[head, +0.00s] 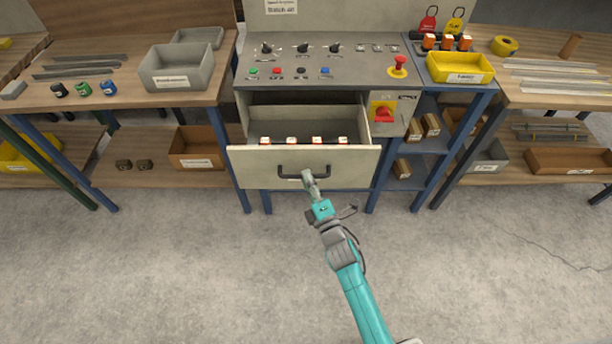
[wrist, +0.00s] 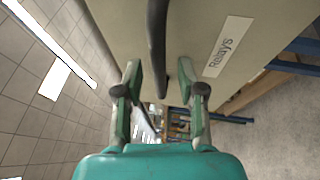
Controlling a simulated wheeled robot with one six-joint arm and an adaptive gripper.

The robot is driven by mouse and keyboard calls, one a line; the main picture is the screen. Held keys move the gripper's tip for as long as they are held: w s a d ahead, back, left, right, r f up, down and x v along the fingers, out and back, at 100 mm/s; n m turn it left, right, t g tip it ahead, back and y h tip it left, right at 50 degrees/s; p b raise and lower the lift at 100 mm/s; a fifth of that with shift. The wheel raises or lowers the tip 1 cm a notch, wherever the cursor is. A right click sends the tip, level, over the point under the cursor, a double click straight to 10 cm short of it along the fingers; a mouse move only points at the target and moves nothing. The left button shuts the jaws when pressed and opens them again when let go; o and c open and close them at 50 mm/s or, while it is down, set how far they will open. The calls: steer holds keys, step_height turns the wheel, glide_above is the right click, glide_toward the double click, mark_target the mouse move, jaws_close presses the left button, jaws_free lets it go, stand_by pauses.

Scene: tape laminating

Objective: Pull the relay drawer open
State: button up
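The relay drawer (head: 255,170) stands pulled out from the grey control bench in the head view, with several orange-and-white relays (head: 317,140) in a row inside. Its dark bar handle (head: 290,175) is on the front panel. My gripper (head: 308,178) is at the right part of the handle. In the wrist view the handle (wrist: 157,40) reaches down between the fingers of my gripper (wrist: 160,78), with gaps visible on both sides. The fingers are apart. The drawer front there bears a "Relays" label (wrist: 228,45).
A red emergency stop button (head: 399,65) and a red-and-yellow switch (head: 383,112) are on the bench right of the drawer. Blue bench legs (head: 375,198) stand below. The concrete floor (head: 200,270) in front is clear.

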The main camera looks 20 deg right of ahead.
steer(key=a+v, duration=0.1)
steer(key=v, duration=0.9)
steer(key=shift+d, duration=0.5)
steer(key=s+r+m+g+h, duration=0.1)
steer(key=s+r+m+g, duration=0.15)
steer(key=s+m, duration=1.35)
steer(key=s+r+m+g, duration=0.1)
steer(key=s+r, duration=0.3)
steer(key=s, duration=0.5)
steer(key=s+r+m+g, duration=0.1)
steer(key=s+r, duration=0.3)
steer(key=s, duration=0.6)
steer(key=shift+s+d+r+m+g+h, duration=0.2)
steer(key=shift+d+m+g+h, duration=0.2)
steer(key=shift+m, duration=0.5)
